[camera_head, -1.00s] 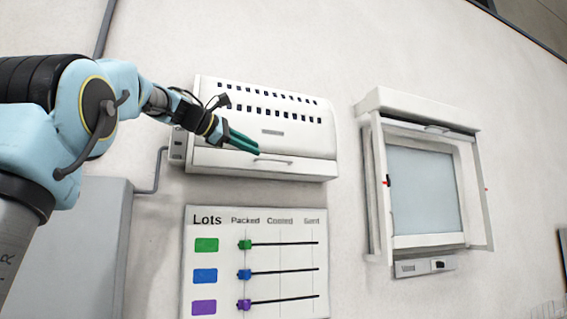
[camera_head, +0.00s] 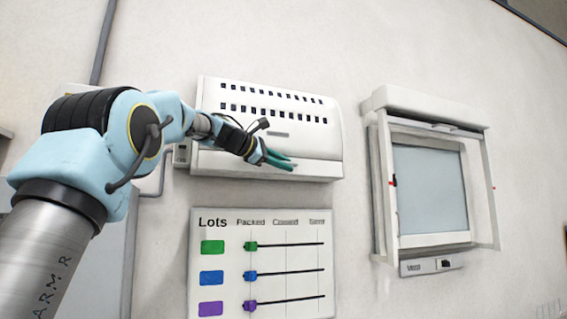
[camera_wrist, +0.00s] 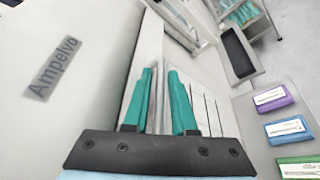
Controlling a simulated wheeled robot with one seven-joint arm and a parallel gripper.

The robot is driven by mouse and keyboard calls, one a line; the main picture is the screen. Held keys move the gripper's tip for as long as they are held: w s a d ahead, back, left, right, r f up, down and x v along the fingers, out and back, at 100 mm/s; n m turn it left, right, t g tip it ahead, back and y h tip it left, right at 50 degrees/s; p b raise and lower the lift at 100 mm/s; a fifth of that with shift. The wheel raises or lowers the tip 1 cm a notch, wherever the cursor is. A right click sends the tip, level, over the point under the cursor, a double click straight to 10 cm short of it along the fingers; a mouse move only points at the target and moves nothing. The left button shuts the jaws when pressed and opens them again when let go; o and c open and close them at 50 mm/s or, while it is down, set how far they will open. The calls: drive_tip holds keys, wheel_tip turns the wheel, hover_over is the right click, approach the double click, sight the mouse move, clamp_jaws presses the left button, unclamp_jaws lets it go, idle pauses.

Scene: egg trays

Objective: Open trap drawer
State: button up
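The white wall unit (camera_head: 270,90) has rows of dark slots and a drawer front (camera_head: 225,163) along its bottom. Its name plate (camera_wrist: 50,68) shows at the left in the wrist view. My gripper (camera_head: 290,163) is at the middle of the drawer front, over the place of its bar handle. In the wrist view my gripper (camera_wrist: 160,72) has its two teal fingers apart, with a pale strip between them. I cannot tell whether that strip is the handle or whether the fingers touch it. The drawer looks shut.
Below hangs a Lots board (camera_head: 215,295) with coloured sliders. The wrist view shows purple, blue and green labelled blocks (camera_wrist: 285,130) at the right.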

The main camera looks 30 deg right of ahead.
drive_tip(key=shift+c, duration=0.4)
clamp_jaws()
idle(0.9)
